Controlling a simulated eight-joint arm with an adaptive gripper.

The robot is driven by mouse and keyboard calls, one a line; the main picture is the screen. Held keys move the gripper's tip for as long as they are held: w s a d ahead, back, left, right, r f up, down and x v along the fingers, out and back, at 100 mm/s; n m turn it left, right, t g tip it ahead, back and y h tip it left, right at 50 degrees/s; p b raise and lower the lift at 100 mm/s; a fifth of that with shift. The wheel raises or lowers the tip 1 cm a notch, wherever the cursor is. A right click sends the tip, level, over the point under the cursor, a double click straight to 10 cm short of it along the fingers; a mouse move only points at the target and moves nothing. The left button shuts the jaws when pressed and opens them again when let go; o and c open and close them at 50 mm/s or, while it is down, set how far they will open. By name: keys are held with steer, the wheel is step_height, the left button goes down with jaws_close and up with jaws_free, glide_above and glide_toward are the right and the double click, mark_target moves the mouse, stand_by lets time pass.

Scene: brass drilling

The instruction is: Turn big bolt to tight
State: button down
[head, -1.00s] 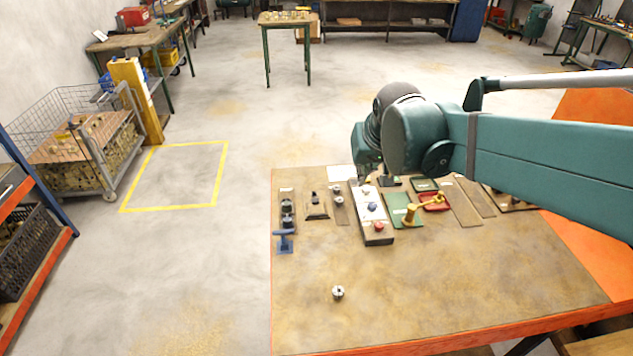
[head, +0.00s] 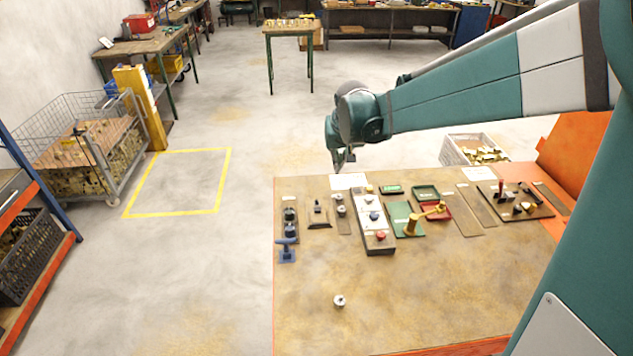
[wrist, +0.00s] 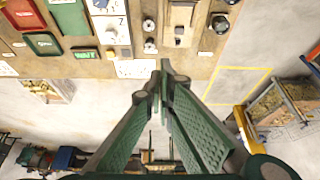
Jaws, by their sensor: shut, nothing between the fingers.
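A brown board (head: 345,227) near the table's back edge carries two small silvery round heads, a rear one (head: 340,198) and a front one (head: 341,210). They look like bolts, but I cannot tell for sure which is the big bolt or how tight it is. In the wrist view the two heads show near the top, one higher (wrist: 149,24) and one lower (wrist: 150,46). My gripper (head: 343,160) is shut and empty, in the air near the table's back edge, apart from the heads. Its fingertips (wrist: 162,72) are together in the wrist view.
Left of the board are a small dark fixture (head: 318,213) and a panel with dark knobs and a blue handle (head: 287,245). A loose metal piece (head: 339,301) lies on the clear front tabletop.

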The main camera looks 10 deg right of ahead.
steer(key=g+p, duration=0.1)
glide_above(317, 202)
steer(key=w+d, duration=0.1)
steer(key=w, duration=0.3)
step_height(317, 202, down, 13)
steer(key=shift+w+f, duration=0.2)
steer(key=shift+f, duration=0.25)
steer(key=shift+f, duration=0.1)
steer(key=x, duration=1)
steer(key=shift+s+r, duration=0.25)
steer(key=shift+s, duration=0.7)
steer(key=shift+s+f, duration=0.1)
steer(key=shift+s, duration=0.95)
